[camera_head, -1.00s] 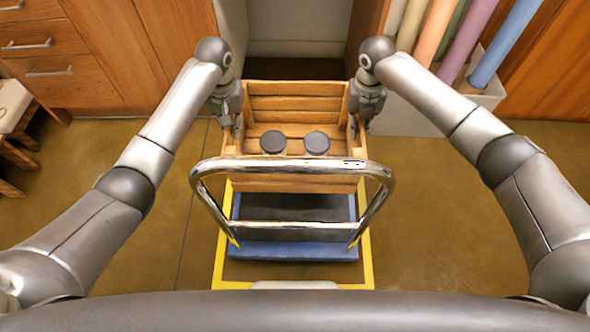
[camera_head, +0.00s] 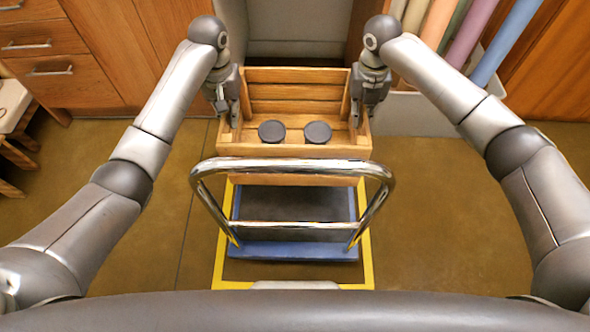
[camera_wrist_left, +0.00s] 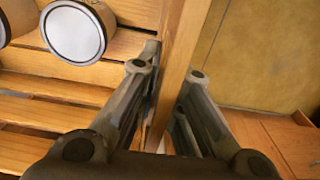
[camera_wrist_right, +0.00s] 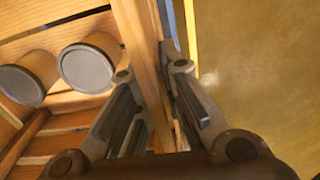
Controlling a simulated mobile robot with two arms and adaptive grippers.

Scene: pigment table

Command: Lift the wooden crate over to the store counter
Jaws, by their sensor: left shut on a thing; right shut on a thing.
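The slatted wooden crate (camera_head: 295,150) is held between my two arms, beyond the chrome handle of a cart. Two jars with dark lids (camera_head: 272,131) (camera_head: 318,132) stand in it; they show with pale lids in the left wrist view (camera_wrist_left: 74,32) and the right wrist view (camera_wrist_right: 90,62). My left gripper (camera_head: 233,115) is shut on the crate's left end wall (camera_wrist_left: 184,60). My right gripper (camera_head: 357,115) is shut on its right end wall (camera_wrist_right: 143,50). The crate looks roughly level. The store counter cannot be made out.
The blue cart (camera_head: 295,250) with its chrome handle (camera_head: 290,166) stands on a yellow-outlined floor area (camera_head: 218,270). Wooden drawers (camera_head: 40,60) are at the back left, a stool (camera_head: 12,110) at the left. Coloured rolls (camera_head: 470,40) stand in a pale bin at the back right.

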